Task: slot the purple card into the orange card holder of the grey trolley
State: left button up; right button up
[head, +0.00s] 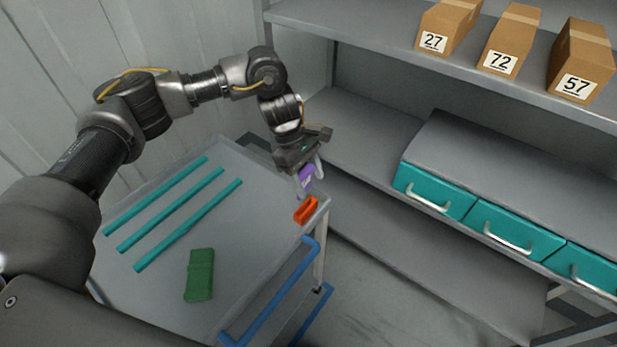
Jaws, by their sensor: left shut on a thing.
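The purple card (306,177) is held in my left gripper (308,181), which is shut on it. The card is above the far right corner of the grey trolley (235,270). The orange card holder (306,210) sits on the trolley top at that corner, near the right edge. The card appears just behind and above the holder in the head view, apart from it. Part of the card is hidden by the gripper fingers. My right gripper is not in view.
Several teal bars, three long ones (170,210), lie on the trolley's left part. A green case (199,275) lies nearer. A blue handle (270,300) runs along the trolley's right side. A grey shelf (380,215) with teal drawers (434,190) and numbered boxes (503,45) stands right.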

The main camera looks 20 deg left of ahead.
pick_arm(q)
jog(key=shift+f, duration=0.15)
jog(key=shift+f+b, duration=1.4)
jog(key=shift+f, duration=2.3)
jog(key=shift+f+b, duration=0.3)
jog(key=shift+f, duration=0.05)
jog(key=shift+f+b, duration=0.35)
jog(key=shift+b, duration=0.3)
jog(key=shift+f+b, duration=0.25)
jog(key=shift+b, duration=0.35)
jog(key=o, duration=1)
